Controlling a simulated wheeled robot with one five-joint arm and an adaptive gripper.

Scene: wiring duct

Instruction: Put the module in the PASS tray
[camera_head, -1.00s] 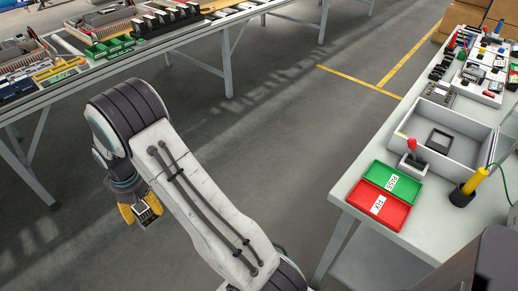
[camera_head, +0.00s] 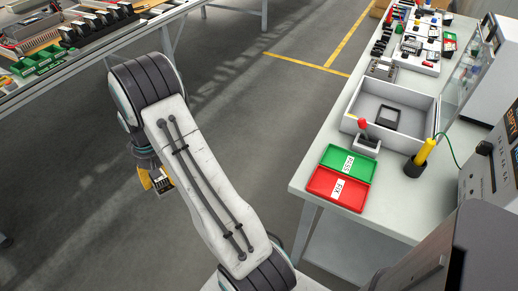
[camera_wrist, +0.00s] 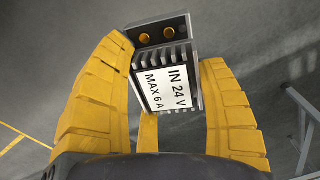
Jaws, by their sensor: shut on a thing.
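The module (camera_wrist: 167,85) is a dark ribbed block with a white label reading "IN 24 V MAX 6 A" and two round orange-yellow terminals on one end. My gripper (camera_wrist: 168,90) has yellow ribbed fingers and is shut on the module, holding it above the floor. In the head view the module (camera_head: 161,181) shows small beside the yellow fingers, partly hidden by my arm. The green PASS tray (camera_head: 346,161) lies on the right-hand workbench, empty, well to the right of my gripper. The empty red FIX tray (camera_head: 335,190) touches its near side.
On the bench (camera_head: 300,177), a grey box (camera_head: 399,103) stands behind the trays, with a red-knobbed lever (camera_head: 365,135) close to the PASS tray. A yellow-handled tool stands in a black holder (camera_head: 415,168). Open floor lies between my arm and the bench.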

